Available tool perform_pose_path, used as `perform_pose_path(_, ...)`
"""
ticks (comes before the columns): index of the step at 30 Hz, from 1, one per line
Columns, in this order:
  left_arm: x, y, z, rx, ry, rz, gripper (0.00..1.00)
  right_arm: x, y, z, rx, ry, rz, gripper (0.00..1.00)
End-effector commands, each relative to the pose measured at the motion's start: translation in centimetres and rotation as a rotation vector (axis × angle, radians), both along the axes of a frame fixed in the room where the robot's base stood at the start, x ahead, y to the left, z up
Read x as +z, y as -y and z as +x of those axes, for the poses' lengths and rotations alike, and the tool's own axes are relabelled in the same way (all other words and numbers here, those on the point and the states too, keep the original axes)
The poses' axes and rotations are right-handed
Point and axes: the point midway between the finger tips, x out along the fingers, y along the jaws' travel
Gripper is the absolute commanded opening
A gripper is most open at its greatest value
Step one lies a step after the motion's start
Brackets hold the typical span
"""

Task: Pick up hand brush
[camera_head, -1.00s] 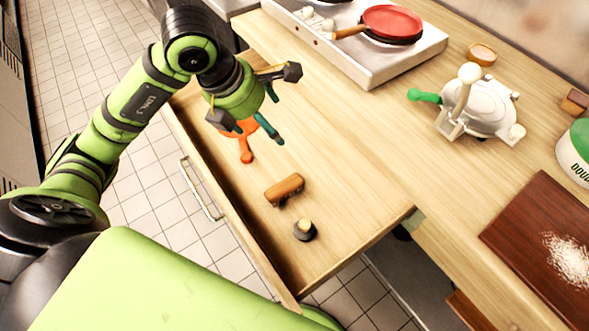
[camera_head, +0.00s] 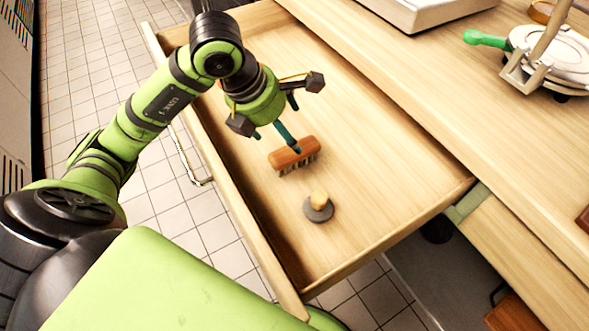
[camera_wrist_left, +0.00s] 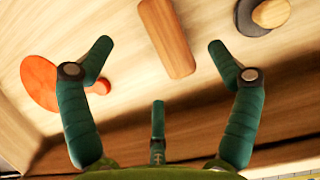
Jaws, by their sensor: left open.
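The hand brush (camera_head: 294,152), an orange-brown wooden block with short dark bristles, stands bristles down in the open drawer (camera_head: 390,150). In the left wrist view its wooden back (camera_wrist_left: 167,38) lies ahead, between the spread fingers and slightly beyond them. My left gripper (camera_head: 278,130) is open and empty above the drawer, just behind the brush in the head view. One teal fingertip overlaps the brush's upper edge there; I cannot tell whether it touches. My right gripper is not in view.
A round dark-based tool with a wooden knob (camera_head: 318,207) stands near the brush. A flat orange utensil (camera_wrist_left: 42,84) lies in the drawer, left of the fingers in the wrist view. The drawer's front wall (camera_head: 225,180) runs alongside. A white press (camera_head: 545,60) stands on the counter.

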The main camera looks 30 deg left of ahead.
Motion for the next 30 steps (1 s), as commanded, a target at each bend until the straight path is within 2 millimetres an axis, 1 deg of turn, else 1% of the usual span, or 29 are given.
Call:
perform_pose_path(1, -0.7, 0.0, 0.0, 0.000, 0.001, -0.001, 0.90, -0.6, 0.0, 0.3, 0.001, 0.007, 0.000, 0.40)
perform_pose_path(5, -1.5, 0.2, 0.2, 0.001, -0.003, -0.003, 0.90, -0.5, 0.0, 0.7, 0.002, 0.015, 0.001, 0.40)
perform_pose_path(10, -3.1, 0.5, 0.8, 0.000, -0.004, -0.003, 0.90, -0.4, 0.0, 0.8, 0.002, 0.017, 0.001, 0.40)
perform_pose_path(15, -5.7, 0.8, 1.4, 0.000, -0.006, -0.003, 0.90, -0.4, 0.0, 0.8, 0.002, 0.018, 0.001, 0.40)
perform_pose_path(18, -6.7, 1.1, 1.9, 0.000, -0.002, -0.002, 0.90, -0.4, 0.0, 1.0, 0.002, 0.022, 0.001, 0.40)
perform_pose_path(21, -7.2, 1.1, 2.1, 0.000, -0.001, 0.001, 0.90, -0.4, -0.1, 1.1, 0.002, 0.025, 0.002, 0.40)
perform_pose_path(30, -7.2, 1.1, 2.1, -0.001, 0.001, 0.001, 0.90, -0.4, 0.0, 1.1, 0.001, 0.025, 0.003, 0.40)
